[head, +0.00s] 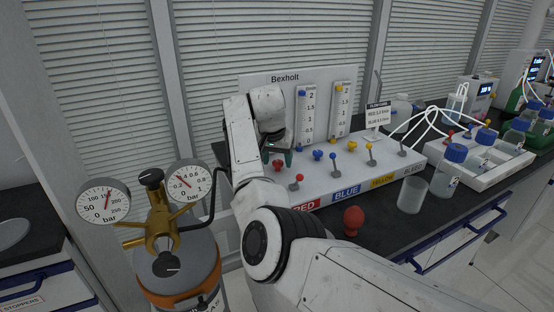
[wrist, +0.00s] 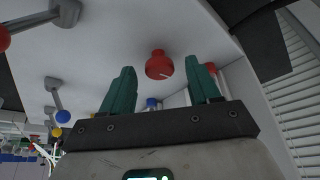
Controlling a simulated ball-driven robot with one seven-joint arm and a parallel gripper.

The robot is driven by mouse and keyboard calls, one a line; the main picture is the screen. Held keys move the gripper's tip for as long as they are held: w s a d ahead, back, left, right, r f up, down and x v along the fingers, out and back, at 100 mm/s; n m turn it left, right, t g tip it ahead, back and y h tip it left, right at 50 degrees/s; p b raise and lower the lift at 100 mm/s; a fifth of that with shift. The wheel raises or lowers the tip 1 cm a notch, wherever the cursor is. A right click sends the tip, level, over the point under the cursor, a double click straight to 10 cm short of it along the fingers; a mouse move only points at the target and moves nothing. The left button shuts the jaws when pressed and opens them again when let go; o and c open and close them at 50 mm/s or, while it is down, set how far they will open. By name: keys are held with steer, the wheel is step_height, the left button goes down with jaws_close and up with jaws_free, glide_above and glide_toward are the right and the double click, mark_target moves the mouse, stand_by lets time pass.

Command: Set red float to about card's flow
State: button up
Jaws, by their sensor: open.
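The red flow tube and its float are hidden behind my arm in the head view. A red knob (head: 277,165) sits on the white Bexholt panel (head: 370,80), and it shows in the wrist view (wrist: 159,65) between my fingertips, a little beyond them. My gripper (head: 285,154) is open and empty in front of the panel, and its teal fingers (wrist: 162,82) stand apart. A white card (head: 378,114) stands right of the yellow tube; its small lines name red and blue, but the figures are too small to read surely.
Blue (head: 318,155) and yellow (head: 352,146) knobs are right of the red one. Levers with coloured balls, including a red lever (head: 297,182), stand in front. A red bulb (head: 353,219), a glass beaker (head: 412,195) and bottles are on the counter. A brass-valved cylinder (head: 160,225) stands left.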

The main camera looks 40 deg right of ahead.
steer(key=shift+f, duration=0.15)
steer(key=shift+c, duration=0.2)
steer(key=c, duration=1)
steer(key=shift+p, duration=0.4)
